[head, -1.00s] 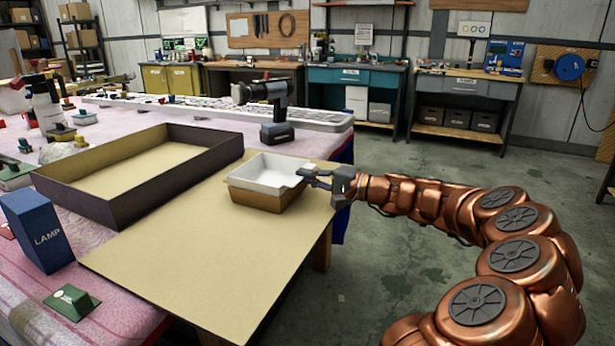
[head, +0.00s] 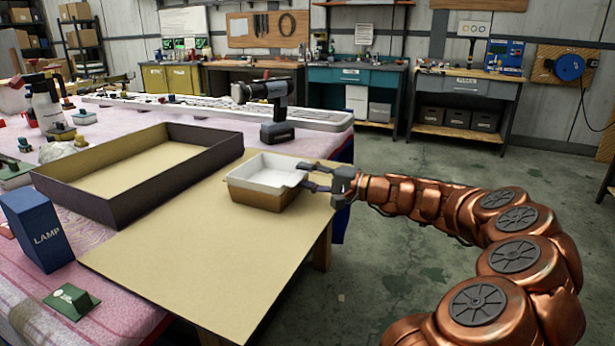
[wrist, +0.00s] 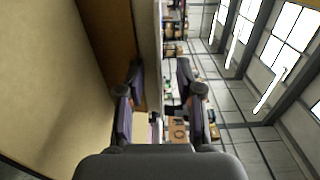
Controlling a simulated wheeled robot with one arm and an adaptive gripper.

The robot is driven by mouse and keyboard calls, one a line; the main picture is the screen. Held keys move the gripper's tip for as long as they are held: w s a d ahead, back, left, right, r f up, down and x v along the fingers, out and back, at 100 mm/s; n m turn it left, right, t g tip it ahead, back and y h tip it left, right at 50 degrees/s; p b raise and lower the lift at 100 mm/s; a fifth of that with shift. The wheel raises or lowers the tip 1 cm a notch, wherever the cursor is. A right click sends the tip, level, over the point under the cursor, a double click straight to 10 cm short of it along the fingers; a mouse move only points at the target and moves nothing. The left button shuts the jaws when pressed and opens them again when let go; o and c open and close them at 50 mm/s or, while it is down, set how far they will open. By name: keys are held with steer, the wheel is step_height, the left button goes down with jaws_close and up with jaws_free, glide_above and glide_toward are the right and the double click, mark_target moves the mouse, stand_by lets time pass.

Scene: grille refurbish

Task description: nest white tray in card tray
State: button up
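The white tray (head: 272,170) sits inside the brown card tray (head: 262,197), its rim showing along the top. Both stand upright on the tan board at the table's right edge. My gripper (head: 306,177) is at the trays' right end, with its fingers spread apart. In the wrist view my gripper (wrist: 162,105) is open, with a finger on each side of the white tray's pale rim (wrist: 151,35). The brown card tray wall (wrist: 110,35) is beside the rim there. The card tray's far sides are hidden, so how deep the white tray rests cannot be told.
A large dark-sided open box (head: 160,190) stands left of the trays. A cordless drill (head: 275,110) stands behind. The tan board (head: 200,275) is clear in front.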

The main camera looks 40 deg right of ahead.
steer(key=shift+s+d, duration=0.1)
steer(key=v, duration=0.8)
steer(key=shift+s+d+b, duration=0.2)
steer(key=shift+s+b, duration=0.1)
steer(key=shift+b, duration=0.1)
stand_by(1.3)
stand_by(0.3)
steer(key=shift+s, duration=0.15)
